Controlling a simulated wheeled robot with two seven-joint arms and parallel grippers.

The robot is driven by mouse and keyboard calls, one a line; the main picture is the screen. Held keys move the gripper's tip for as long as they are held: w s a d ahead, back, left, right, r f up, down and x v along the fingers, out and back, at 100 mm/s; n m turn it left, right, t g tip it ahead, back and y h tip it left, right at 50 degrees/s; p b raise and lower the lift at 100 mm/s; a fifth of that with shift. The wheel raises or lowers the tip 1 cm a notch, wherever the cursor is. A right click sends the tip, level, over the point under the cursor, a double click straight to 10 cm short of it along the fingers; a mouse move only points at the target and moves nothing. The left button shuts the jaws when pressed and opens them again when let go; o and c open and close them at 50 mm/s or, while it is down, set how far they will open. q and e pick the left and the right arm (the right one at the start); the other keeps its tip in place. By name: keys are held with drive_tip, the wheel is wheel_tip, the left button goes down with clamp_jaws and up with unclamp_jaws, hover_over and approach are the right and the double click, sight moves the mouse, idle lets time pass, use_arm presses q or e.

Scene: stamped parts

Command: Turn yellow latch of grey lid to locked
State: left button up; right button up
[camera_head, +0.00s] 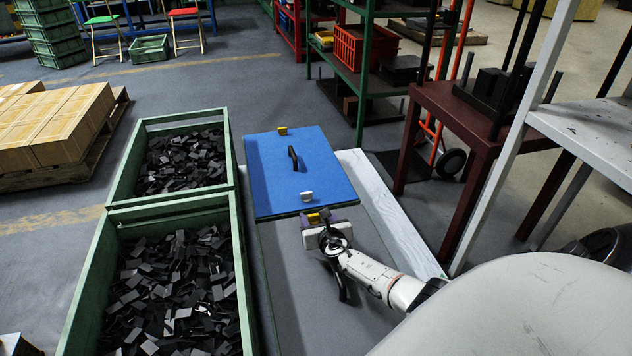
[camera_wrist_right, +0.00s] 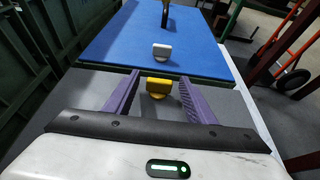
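A flat blue panel (camera_head: 270,172) with a black handle (camera_head: 292,158) lies in the head view; I see no clearly grey lid. A yellow latch (camera_head: 314,218) sits at its near edge, and also shows in the right wrist view (camera_wrist_right: 158,86). A whitish latch (camera_head: 306,196) stands on the blue surface just behind it, also in the wrist view (camera_wrist_right: 162,51). Another yellow latch (camera_head: 282,130) is at the far edge. My right gripper (camera_head: 317,215) is open, its purple fingers on either side of the near yellow latch, with gaps visible. My left gripper is out of view.
Two green crates (camera_head: 232,215) full of dark stamped parts stand close on the left. A dark red table (camera_head: 455,110) and a green shelf (camera_head: 362,75) stand to the right and behind. A grey surface (camera_head: 290,290) lies clear in front of the panel.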

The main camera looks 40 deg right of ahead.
drive_tip(key=c, duration=0.9)
drive_tip(key=shift+c, duration=0.2)
drive_tip(key=shift+a, duration=0.1)
drive_tip(key=shift+a+m+g+h, duration=0.1)
drive_tip(key=shift+m+g+h, duration=0.4)
drive_tip(key=shift+m+h, duration=0.15)
drive_tip(key=shift+w+a+f+m+g+h+b, duration=0.1)
drive_tip(key=shift+m+g+h+b, duration=0.2)
drive_tip(key=shift+m+h, duration=0.2)
drive_tip(key=shift+w+a+f+m+g+h+b, duration=0.1)
drive_tip(key=shift+m+g+h+b, duration=0.05)
drive_tip(key=shift+m+g+h, duration=0.35)
drive_tip(key=shift+w+m+g+h+b, duration=0.1)
drive_tip(key=shift+m+g+h+b, duration=0.35)
drive_tip(key=shift+m+g+b, duration=0.35)
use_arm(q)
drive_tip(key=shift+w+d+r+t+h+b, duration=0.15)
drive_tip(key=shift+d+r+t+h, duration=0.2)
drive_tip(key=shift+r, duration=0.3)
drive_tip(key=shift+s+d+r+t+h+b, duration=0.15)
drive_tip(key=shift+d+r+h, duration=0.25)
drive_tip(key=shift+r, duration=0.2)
use_arm(e)
drive_tip(key=shift+r+m+g+h, duration=0.15)
drive_tip(key=shift+m+g+h, duration=0.25)
drive_tip(key=shift+m, duration=0.25)
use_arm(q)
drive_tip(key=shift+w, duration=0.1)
use_arm(e)
drive_tip(key=o, duration=1.1)
